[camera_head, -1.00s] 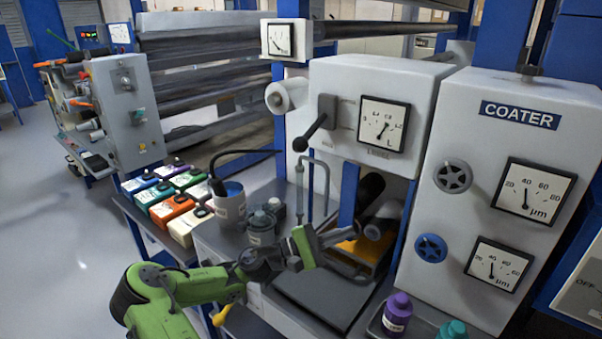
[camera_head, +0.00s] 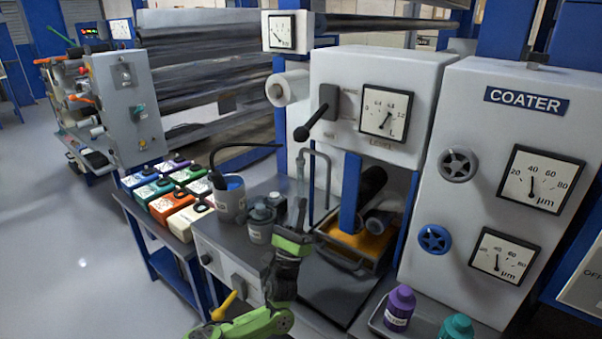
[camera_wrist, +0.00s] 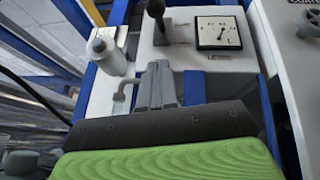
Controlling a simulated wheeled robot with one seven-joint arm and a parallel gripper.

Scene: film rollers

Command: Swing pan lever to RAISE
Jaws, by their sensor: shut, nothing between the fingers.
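The pan lever (camera_head: 316,122) is a dark rod with a black ball knob on a grey plate, on the white housing left of the level gauge (camera_head: 386,111). It points down and left in the head view. In the wrist view the lever (camera_wrist: 155,20) shows at the top, its knob toward me, beside the level gauge (camera_wrist: 218,33). My gripper (camera_head: 299,214) is below the lever, over the bench and near the bent grey pipe, apart from the lever. In the wrist view my gripper's fingers (camera_wrist: 158,84) are together and empty. The plate's lettering is too small to read.
A bent grey pipe (camera_head: 327,170) stands beneath the lever. A white roll (camera_head: 288,88) juts out to its left. A bucket with a black hose (camera_head: 230,200) and several coloured containers (camera_head: 168,206) are at left. A purple bottle (camera_head: 399,308) stands front right.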

